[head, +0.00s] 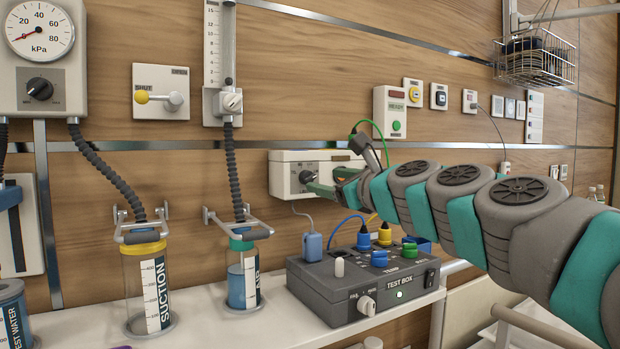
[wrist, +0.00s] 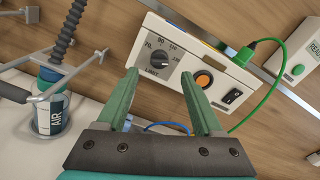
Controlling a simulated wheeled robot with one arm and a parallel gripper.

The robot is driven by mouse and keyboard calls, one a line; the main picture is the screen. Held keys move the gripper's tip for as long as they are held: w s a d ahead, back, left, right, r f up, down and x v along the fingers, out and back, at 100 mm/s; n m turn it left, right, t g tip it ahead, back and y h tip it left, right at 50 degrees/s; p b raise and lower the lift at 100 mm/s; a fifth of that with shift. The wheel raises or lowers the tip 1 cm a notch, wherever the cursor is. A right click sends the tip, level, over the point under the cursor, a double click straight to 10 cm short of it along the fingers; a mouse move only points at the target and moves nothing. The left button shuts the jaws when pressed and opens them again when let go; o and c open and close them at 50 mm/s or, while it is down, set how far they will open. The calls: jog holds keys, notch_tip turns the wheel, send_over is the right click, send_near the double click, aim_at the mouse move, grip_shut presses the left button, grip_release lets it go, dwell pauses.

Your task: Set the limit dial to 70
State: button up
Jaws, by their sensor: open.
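The limit dial (wrist: 160,61) is a dark round knob on the front of a white wall box (wrist: 200,45). Numbers including 70 and 90 run around it, with LIMIT printed below. I cannot tell clearly which number its pointer marks. My gripper (wrist: 158,72) is open, its two green fingers pointing at the box. The dial shows between the fingertips, and I see no clear contact. In the head view the dial (head: 307,177) is on the left of the box front, with my gripper (head: 325,190) close by and partly covering the box.
An orange button (wrist: 204,80) and a black rocker switch (wrist: 233,97) are right of the dial. Below stands a grey test box (head: 350,290) with plugs. Suction (head: 150,290) and air (head: 242,285) jars stand left.

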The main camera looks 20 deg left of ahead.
aim_at(311, 178)
jog(key=x, duration=0.5)
jog(key=shift+w+a+f, duration=0.15)
jog(key=shift+w+a, duration=0.35)
jog(key=shift+a, duration=0.1)
grip_shut()
